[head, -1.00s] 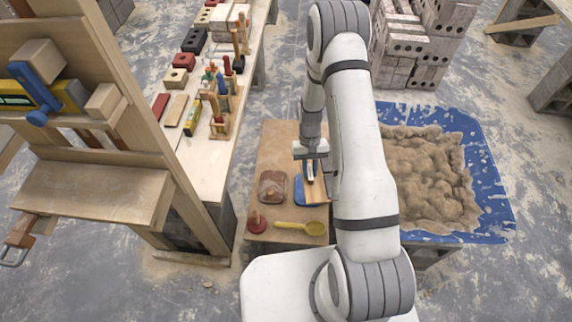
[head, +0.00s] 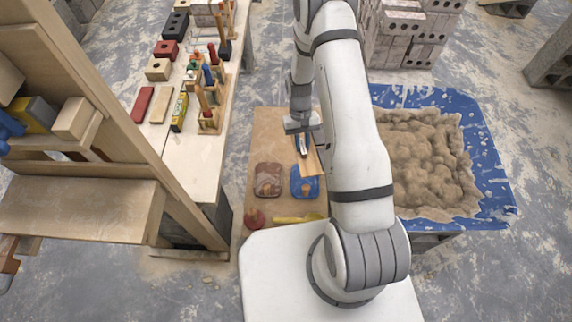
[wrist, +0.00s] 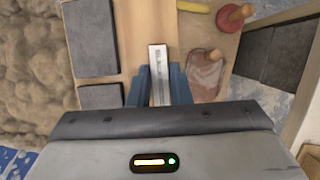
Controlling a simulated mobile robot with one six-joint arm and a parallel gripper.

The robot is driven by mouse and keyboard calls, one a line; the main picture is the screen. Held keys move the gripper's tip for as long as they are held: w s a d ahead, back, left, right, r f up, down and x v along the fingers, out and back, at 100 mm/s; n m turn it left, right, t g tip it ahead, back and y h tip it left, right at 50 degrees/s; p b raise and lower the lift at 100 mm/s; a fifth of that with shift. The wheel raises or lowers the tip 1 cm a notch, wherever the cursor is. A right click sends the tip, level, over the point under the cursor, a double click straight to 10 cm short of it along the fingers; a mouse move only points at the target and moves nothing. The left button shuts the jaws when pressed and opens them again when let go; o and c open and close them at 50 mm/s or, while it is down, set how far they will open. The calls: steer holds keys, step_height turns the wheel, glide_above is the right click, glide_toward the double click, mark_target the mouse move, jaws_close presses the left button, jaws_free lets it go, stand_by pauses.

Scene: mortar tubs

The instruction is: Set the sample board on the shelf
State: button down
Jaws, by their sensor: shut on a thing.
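My gripper (head: 302,127) is shut on the sample board (head: 312,161), a light wooden board held above the low bench. In the wrist view the board (wrist: 131,25) carries two dark grey slabs, and a pale labelled strip lies between the blue fingers of my gripper (wrist: 161,88). The head view hides part of the board behind my arm. I cannot tell its exact height over the bench. A wooden rack at the left has a broad, bare lower shelf (head: 80,207) and a higher level with blocks and a blue tool; which one the task means is not clear.
A long worktable (head: 184,150) with bricks and tools stands beyond the rack. Sand (head: 425,165) lies on a blue sheet at right.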

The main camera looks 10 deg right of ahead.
steer(key=w+a+f+n+h+b, duration=0.2)
steer(key=w+f+n+b, duration=0.6)
steer(key=b, duration=0.6)
steer(key=n+t+h+b, duration=0.2)
steer(key=n+t+b, duration=0.35)
steer(key=b, duration=1.75)
glide_above(284, 155)
steer(key=a, duration=0.2)
step_height(284, 155, down, 10)
steer(key=n+g, duration=0.2)
steer(key=f+b, duration=0.1)
steer(key=f, duration=0.2)
steer(key=f+b, duration=0.1)
steer(key=f, duration=0.3)
steer(key=f+b, duration=0.1)
steer(key=f, duration=0.2)
steer(key=shift+w+f, duration=0.15)
steer(key=shift+w, duration=0.1)
steer(key=c, duration=1.3)
jaws_free()
steer(key=shift+f, duration=0.1)
